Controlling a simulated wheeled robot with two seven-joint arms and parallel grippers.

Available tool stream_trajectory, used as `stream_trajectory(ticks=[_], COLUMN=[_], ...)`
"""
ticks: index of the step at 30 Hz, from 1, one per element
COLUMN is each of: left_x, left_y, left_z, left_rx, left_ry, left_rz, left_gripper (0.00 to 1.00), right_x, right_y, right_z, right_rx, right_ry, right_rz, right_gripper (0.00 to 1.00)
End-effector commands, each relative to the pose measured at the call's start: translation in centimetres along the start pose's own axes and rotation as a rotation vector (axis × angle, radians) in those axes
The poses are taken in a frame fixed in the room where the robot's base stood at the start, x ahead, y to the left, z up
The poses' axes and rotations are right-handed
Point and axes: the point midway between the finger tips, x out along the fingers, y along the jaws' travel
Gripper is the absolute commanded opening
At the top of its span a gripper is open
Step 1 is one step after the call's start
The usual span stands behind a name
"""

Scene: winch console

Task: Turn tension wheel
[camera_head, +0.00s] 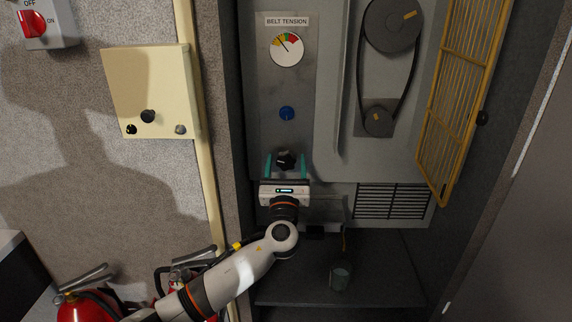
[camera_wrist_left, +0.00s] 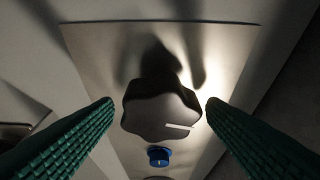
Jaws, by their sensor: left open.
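The tension wheel is a dark lobed knob (camera_head: 286,160) low on the grey panel, below the blue button (camera_head: 286,113) and the belt tension gauge (camera_head: 287,49). In the left wrist view the knob (camera_wrist_left: 162,112) carries a white mark toward its lower right. My left gripper (camera_head: 286,168) is open, with its teal fingers on either side of the knob. In the left wrist view the fingers (camera_wrist_left: 158,110) show gaps to the knob on both sides. The gauge needle points up and left of centre. My right gripper is not in view.
A yellow mesh guard (camera_head: 461,90) hangs open at the right, beside the belt and pulleys (camera_head: 392,25). A cup (camera_head: 340,277) stands on the dark shelf below. Fire extinguishers (camera_head: 86,306) stand at the lower left. A cream box (camera_head: 151,85) is on the left wall.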

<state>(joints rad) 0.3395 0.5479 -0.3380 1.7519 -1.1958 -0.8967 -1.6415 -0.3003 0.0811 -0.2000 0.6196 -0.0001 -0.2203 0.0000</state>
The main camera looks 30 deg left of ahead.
Motion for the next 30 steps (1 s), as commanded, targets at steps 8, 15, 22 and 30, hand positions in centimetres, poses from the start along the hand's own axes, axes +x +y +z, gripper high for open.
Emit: stream_trajectory(ticks=[8,15,22,30], left_x=[0.0,-0.2,0.0,0.0], left_y=[0.0,0.1,0.0,0.0], left_z=[0.0,0.3,0.0,-0.1], left_rx=[0.0,-0.087,-0.217,-0.216], left_ry=[0.0,0.0,0.001,0.001], left_rz=[0.0,-0.036,-0.09,-0.089], left_gripper=[0.31,0.21,0.21,0.5], right_x=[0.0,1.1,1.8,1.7], right_y=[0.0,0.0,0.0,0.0], right_z=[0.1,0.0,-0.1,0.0], right_rx=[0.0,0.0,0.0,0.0], right_ry=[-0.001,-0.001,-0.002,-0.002], right_rz=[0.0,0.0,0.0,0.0], right_gripper=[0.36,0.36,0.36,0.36])
